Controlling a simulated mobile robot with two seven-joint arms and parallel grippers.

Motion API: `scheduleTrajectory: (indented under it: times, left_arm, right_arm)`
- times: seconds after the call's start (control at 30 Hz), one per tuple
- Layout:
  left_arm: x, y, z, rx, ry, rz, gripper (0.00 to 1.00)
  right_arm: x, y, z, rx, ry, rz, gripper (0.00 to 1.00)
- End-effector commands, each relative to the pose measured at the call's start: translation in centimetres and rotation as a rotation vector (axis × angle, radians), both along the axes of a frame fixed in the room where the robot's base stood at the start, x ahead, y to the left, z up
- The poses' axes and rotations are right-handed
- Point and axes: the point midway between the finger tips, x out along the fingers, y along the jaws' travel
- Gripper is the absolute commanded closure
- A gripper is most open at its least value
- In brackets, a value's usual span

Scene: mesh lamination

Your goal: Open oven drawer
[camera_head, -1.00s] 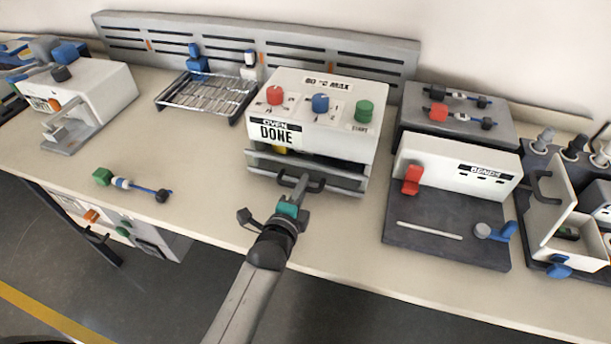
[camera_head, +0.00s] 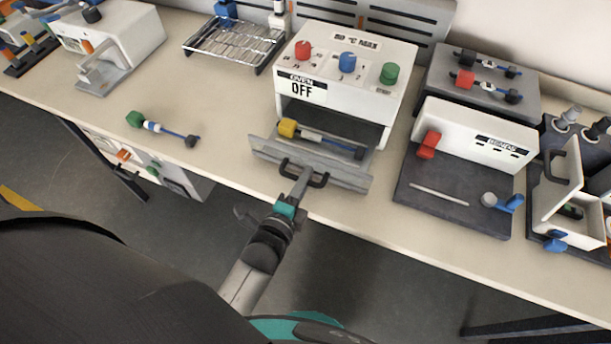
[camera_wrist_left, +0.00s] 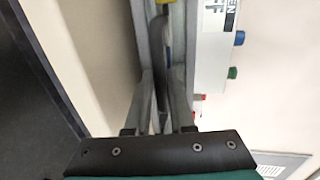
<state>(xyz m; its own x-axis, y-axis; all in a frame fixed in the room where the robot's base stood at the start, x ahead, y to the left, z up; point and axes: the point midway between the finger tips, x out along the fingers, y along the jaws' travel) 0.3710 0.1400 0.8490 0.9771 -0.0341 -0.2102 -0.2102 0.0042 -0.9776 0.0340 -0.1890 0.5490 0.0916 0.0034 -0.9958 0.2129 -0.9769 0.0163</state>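The white oven (camera_head: 344,85) stands on the bench in the head view, its display reading OFF. Its drawer (camera_head: 345,175) is pulled out at the front. A part with a yellow end (camera_head: 288,128), a white middle and a dark blue end lies in the drawer. My left gripper (camera_head: 303,178) is at the dark drawer handle (camera_head: 318,180). In the left wrist view, the fingers (camera_wrist_left: 162,115) lie on either side of the handle (camera_wrist_left: 160,65); they look closed around it, with the exact contact partly hidden. My right gripper is in neither view.
A part with a green end (camera_head: 134,119) lies on the bench to the left. A wire rack (camera_head: 234,45) stands behind it. A bending station (camera_head: 455,195) is right of the oven. Bare bench (camera_head: 228,140) lies left of the drawer.

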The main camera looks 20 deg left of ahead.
Motion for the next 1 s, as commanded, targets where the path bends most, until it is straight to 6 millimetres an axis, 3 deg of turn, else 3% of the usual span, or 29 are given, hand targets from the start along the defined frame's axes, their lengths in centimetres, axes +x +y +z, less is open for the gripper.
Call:
scheduleTrajectory:
  times: [0.03, 0.2, 0.57, 1.0]
  left_arm:
    - [0.0, 0.0, 0.0, 0.0, 0.0, 0.0, 0.72]
    - [0.0, 0.0, 0.0, 0.0, -0.001, 0.0, 0.53]
    - [-0.5, 0.0, 0.1, 0.0, 0.0, 0.0, 0.53]
    - [-7.7, 0.3, 1.7, 0.0, 0.003, 0.0, 0.53]
  right_arm:
    - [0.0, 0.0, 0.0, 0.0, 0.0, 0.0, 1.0]
    - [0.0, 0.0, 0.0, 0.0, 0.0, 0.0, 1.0]
    - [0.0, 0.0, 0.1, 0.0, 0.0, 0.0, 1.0]
    - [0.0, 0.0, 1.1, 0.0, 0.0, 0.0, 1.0]
